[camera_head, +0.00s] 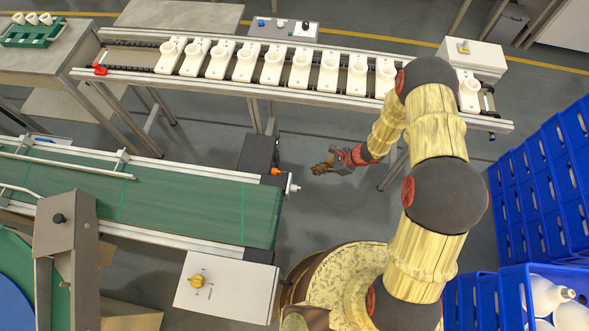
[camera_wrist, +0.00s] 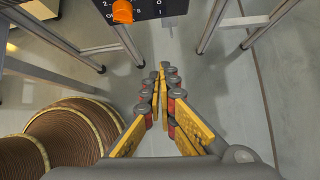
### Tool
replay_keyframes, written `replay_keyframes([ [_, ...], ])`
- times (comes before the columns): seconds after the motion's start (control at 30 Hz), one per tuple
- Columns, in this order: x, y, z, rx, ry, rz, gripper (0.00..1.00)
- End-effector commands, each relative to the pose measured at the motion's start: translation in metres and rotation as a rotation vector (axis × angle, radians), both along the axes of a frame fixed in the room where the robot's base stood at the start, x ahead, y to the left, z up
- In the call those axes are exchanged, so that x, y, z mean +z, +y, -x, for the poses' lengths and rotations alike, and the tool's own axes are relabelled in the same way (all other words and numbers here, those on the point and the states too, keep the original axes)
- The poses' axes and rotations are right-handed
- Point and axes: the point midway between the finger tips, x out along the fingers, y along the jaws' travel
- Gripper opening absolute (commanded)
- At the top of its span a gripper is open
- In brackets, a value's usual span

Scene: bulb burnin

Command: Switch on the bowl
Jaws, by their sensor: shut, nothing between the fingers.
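My gripper (camera_head: 322,168) is shut and empty, held above the floor right of the green conveyor's end. Its fingertips meet in the wrist view (camera_wrist: 160,72). A round blue shape (camera_head: 14,302), perhaps the bowl, is cut off at the lower left. A dark control box (camera_head: 257,153) at the conveyor's end has an orange knob (camera_head: 276,171), left of my gripper and apart from it. An orange knob (camera_wrist: 122,11) on a dark marked panel shows at the wrist view's top. A white box (camera_head: 225,287) carries a yellow knob (camera_head: 197,281). Which control belongs to the bowl cannot be told.
A rail (camera_head: 225,84) with several white holders runs across the back. The green conveyor (camera_head: 150,195) lies left; blue crates (camera_head: 540,185) stand right. Floor below my gripper is clear.

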Motion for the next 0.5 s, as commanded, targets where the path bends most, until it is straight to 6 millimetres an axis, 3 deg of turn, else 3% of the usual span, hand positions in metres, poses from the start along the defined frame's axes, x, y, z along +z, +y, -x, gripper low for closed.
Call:
replay_keyframes([
  [0.1, -0.021, -0.013, 0.004, -0.029, 0.024, -0.045, 0.0],
  [0.23, -0.031, -0.016, 0.004, -0.029, 0.018, -0.12, 0.0],
  [0.33, -0.031, -0.013, 0.001, -0.01, -0.008, -0.187, 0.0],
  [0.5, -0.013, 0.002, -0.008, 0.047, -0.073, -0.275, 0.0],
])
